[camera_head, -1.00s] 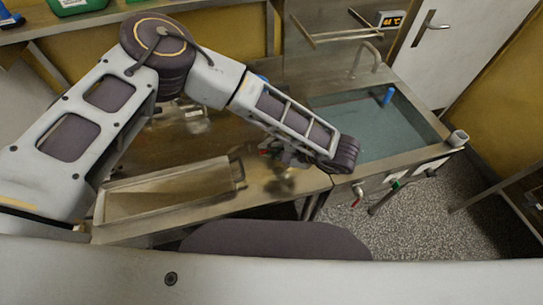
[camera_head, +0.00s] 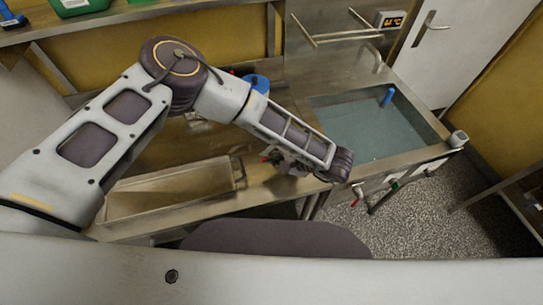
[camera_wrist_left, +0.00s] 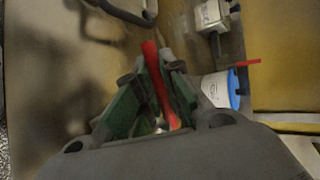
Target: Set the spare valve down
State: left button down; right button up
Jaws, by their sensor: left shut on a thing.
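My left gripper (camera_wrist_left: 160,72) is shut on a narrow red part, which I take to be the lever of the spare valve (camera_wrist_left: 154,62). The red part lies between the green finger pads in the left wrist view. The rest of the valve is hidden or too dark to make out. In the head view my left gripper (camera_head: 283,164) is over the steel counter (camera_head: 252,197), just right of the shallow tray, partly covered by my wrist. A bit of red shows beside it. I cannot tell whether the valve touches the counter. My right gripper is not in view.
The shallow tray (camera_head: 172,191) lies left of the gripper. A water-filled sink (camera_head: 360,128) with a blue object (camera_head: 388,97) is to the right. A blue-lidded tub (camera_wrist_left: 222,89) and a grey fitting (camera_wrist_left: 210,15) show in the wrist view. Pipework with valves (camera_head: 394,184) runs below the sink.

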pick_arm(q)
jog(key=shift+f, duration=0.65)
jog(key=shift+f, duration=0.1)
jog(key=c, duration=1.5)
grip_release()
jog(key=shift+c, duration=0.2)
jog(key=shift+d, duration=0.15)
jog(key=b+v, duration=0.2)
jog(key=v, duration=1)
jog(key=shift+b, duration=0.4)
